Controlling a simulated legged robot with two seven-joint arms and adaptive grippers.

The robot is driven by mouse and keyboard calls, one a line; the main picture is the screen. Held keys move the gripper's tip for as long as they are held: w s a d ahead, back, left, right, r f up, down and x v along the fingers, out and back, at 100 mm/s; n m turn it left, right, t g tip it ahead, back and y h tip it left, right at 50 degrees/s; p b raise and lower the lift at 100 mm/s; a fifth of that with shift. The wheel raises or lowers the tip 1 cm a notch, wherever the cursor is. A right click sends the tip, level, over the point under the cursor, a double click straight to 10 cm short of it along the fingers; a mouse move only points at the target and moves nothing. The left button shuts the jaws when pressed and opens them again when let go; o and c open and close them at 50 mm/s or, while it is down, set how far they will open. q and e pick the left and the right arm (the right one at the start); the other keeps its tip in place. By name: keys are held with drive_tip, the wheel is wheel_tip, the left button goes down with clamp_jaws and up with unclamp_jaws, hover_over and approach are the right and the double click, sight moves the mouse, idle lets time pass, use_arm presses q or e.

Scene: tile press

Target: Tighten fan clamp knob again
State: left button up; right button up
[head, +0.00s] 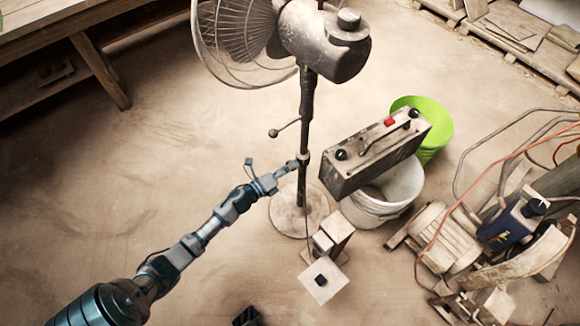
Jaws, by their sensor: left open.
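The standing fan has a dirty grey motor housing (325,45), a wire cage (240,40), a dark pole (306,110) and a round base (300,212). A small round knob (273,133) sits on a thin rod that sticks out to the left of the pole. A clamp collar (303,157) is on the pole below the rod. My left gripper (286,171) is open, close to the pole's left side at about collar height and below the knob. I cannot tell whether it touches the pole.
A grey metal box with a handle (375,150) stands right of the pole, over a white bucket (385,195) and a green bucket (432,125). A machine with a motor (450,237) and hoses stands at right. A wooden bench (60,30) is upper left. The left floor is clear.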

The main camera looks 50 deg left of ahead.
use_arm(q)
drive_tip(key=shift+r, duration=0.1)
drive_tip(key=s+a, duration=0.1)
drive_tip(key=s, duration=1.1)
